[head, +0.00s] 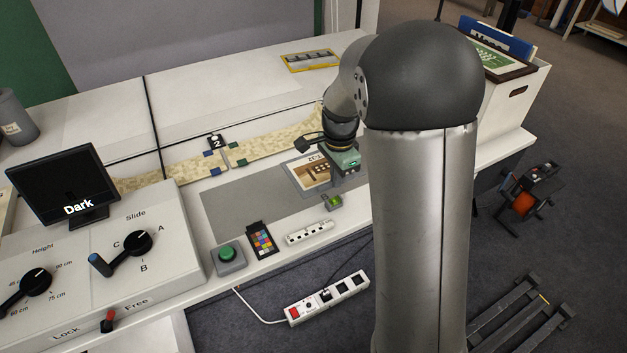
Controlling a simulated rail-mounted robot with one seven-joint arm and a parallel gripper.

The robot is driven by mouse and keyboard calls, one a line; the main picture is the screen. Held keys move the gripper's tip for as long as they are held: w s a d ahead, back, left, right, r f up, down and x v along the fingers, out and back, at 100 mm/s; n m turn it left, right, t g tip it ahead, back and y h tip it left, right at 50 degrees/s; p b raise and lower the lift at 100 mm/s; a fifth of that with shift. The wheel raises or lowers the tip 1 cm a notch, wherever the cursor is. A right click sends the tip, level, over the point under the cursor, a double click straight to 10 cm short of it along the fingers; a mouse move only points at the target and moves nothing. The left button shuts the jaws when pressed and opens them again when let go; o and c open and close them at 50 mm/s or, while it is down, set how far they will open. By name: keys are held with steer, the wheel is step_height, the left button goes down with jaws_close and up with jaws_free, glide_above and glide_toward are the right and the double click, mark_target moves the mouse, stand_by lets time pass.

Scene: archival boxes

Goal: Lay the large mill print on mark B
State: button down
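A print with a brown building picture and a pale border (303,173) lies on or just above the right part of the grey mat (250,212). I cannot tell whether it is the large mill print. My gripper (342,160) is over the right side of this print, its greenish body hiding part of it. Its fingers are too small and covered to tell whether they are open or hold the print. I cannot make out a mark B on the mat; a letter B (144,267) shows only on the Slide dial panel.
A white box (520,92) with framed pictures stands at the right end. A green button (228,254), colour card (262,240) and white socket strip (310,232) line the front edge. A screen reading "Dark" (66,180) stands left. The mat's left part is clear.

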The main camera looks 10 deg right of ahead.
mark_target(328, 173)
steer(key=w, duration=0.1)
steer(key=w+f, duration=0.1)
steer(key=w, duration=0.1)
steer(key=w+a+f, duration=0.1)
steer(key=shift+w+p, duration=0.25)
steer(key=shift+p, duration=0.05)
steer(key=w+f, duration=0.2)
steer(key=f, duration=0.1)
steer(key=w+f, duration=0.1)
steer(key=f, duration=0.1)
steer(key=shift+w+a, duration=0.35)
steer(key=shift+w+f, duration=0.3)
steer(key=shift+f, duration=1.55)
steer(key=shift+f, duration=0.25)
steer(key=c, duration=1.7)
jaws_free()
steer(key=shift+r, duration=0.2)
